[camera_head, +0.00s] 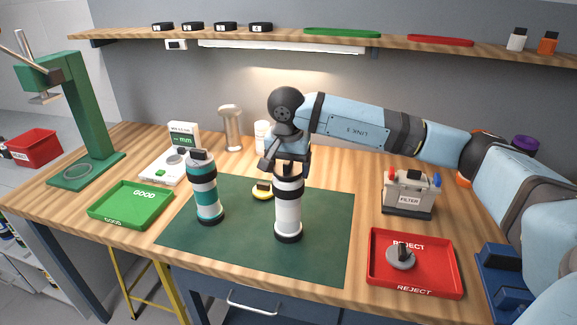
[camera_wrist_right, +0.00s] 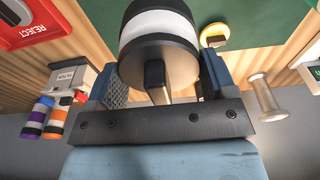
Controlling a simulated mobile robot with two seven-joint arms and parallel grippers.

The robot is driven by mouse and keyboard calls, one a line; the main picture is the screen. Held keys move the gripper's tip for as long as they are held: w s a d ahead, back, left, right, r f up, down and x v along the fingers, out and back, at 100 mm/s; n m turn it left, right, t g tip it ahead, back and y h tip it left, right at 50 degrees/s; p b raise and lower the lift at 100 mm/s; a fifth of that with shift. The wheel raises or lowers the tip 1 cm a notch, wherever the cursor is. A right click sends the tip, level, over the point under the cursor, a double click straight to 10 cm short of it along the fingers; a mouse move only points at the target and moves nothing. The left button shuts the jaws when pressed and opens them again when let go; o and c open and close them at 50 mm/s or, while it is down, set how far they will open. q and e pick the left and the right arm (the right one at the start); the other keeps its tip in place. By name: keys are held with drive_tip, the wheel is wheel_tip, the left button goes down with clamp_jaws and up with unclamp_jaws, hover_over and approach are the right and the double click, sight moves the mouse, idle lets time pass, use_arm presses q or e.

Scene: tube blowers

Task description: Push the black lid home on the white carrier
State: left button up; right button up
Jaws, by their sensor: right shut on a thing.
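The white carrier (camera_head: 288,215) stands upright on the green mat (camera_head: 325,240), with black bands at its foot and near its top. My right gripper (camera_head: 290,163) is above it, pointing down, shut on the black lid (camera_wrist_right: 155,62) at the carrier's upper end. In the right wrist view, the lid's dark round face and black knob (camera_wrist_right: 155,77) sit between the fingers, with the carrier's white body (camera_wrist_right: 160,22) beyond. The gripper hides the lid in the head view, and I cannot tell whether any gap is left under it. My left gripper is not in view.
A teal carrier (camera_head: 208,200) stands close on the left, and a yellow lid (camera_head: 263,191) lies behind. A green tray (camera_head: 130,206) is at left. A red tray (camera_head: 380,279) with a grey lid (camera_head: 400,256) and a filter box (camera_head: 408,197) are at right. The mat's front is clear.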

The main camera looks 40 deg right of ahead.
idle(0.3)
drive_tip(key=shift+r+p, duration=0.45)
drive_tip(key=shift+r, duration=0.5)
drive_tip(key=shift+b, duration=0.4)
idle(1.4)
drive_tip(key=shift+f+b, duration=0.85)
drive_tip(key=shift+f, duration=0.25)
idle(0.4)
drive_tip(key=o, duration=0.9)
drive_tip(key=shift+c, duration=0.2)
